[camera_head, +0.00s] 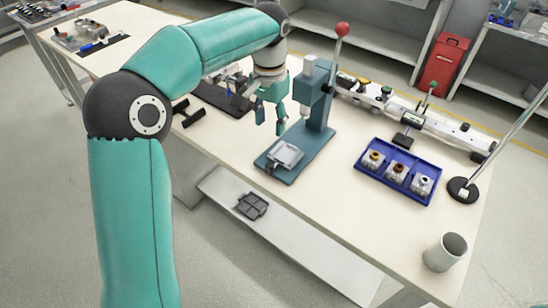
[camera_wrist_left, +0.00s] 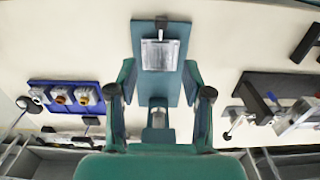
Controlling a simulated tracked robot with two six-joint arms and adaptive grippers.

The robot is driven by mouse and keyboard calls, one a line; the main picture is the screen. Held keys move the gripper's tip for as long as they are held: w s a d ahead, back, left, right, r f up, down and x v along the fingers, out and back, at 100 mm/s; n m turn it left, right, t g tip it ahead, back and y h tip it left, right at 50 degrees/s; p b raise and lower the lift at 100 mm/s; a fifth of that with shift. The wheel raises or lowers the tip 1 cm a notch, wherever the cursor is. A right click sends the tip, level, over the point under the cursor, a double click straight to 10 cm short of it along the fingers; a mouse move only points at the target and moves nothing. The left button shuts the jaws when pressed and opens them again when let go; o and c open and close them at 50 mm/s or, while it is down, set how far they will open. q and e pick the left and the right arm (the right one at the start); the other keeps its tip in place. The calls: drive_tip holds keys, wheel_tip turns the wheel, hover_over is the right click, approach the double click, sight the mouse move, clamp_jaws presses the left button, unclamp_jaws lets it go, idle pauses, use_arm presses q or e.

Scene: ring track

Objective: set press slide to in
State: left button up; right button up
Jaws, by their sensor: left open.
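The press (camera_head: 318,98) is a blue-grey column on a flat base, with a red-knobbed lever at its top. The press slide (camera_head: 285,156), a silver plate, sits at the front end of the base, out in front of the column. In the left wrist view the slide (camera_wrist_left: 160,55) has a dark block at its outer edge. My left gripper (camera_head: 269,118) is open and empty, hanging beside the press, above and behind the slide. In the left wrist view its fingers (camera_wrist_left: 159,78) appear on either side of the base. My right gripper is out of view.
A blue tray (camera_head: 378,184) with three small parts stands right of the press. Dark fixtures (camera_head: 222,97) lie left of the gripper. The front table edge is near the slide.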

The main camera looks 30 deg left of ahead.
sight(269, 165)
use_arm(q)
wheel_tip(269, 165, down, 16)
drive_tip(key=shift+s+a+f+b, duration=0.15)
drive_tip(key=shift+f+b, duration=0.1)
drive_tip(key=shift+b, duration=0.15)
clamp_jaws()
idle(0.3)
